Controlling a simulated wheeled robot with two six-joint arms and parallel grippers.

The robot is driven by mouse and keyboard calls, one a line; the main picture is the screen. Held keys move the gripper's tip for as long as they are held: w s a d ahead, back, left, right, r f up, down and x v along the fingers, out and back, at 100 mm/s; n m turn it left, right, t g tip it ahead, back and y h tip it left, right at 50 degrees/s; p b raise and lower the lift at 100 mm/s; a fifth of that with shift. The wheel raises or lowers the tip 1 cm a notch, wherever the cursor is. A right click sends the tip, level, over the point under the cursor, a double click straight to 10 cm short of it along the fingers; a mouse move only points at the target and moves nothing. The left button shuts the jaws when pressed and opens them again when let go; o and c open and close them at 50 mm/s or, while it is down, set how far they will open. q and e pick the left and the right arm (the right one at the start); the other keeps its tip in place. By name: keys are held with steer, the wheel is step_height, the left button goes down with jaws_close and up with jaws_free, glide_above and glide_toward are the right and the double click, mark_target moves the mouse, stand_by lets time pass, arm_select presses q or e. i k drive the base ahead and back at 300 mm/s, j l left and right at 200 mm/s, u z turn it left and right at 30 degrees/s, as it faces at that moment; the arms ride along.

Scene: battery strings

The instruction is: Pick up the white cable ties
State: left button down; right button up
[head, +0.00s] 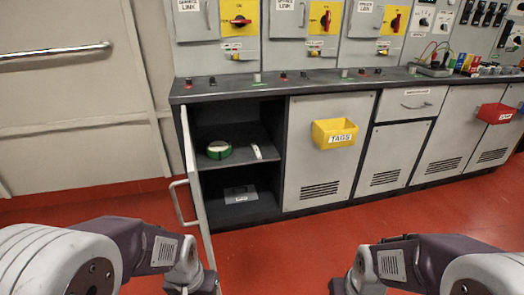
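A small white strip-like bundle (257,152), which looks like the white cable ties, lies on the upper shelf (236,162) of the open cabinet, right of a green-and-white roll. My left gripper (190,290) is at the bottom edge, low and in front of the cabinet, far from the bundle. My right gripper (342,288) is at the bottom edge, right of the left one, also far from it. Both grippers are cut off by the frame, so their fingers cannot be judged. Nothing is seen held.
The cabinet door (193,180) stands open toward me at the left, its handle on the outer side. The green roll (219,150) sits beside the bundle. A grey box (240,194) is below. A yellow TAGS bin (335,133) juts out right. The red floor (290,245) is clear.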

mark_target(254, 147)
steer(key=i+l+u, duration=0.45)
steer(key=i+l, duration=0.45)
steer(key=i+u, duration=0.15)
steer(key=i, duration=0.85)
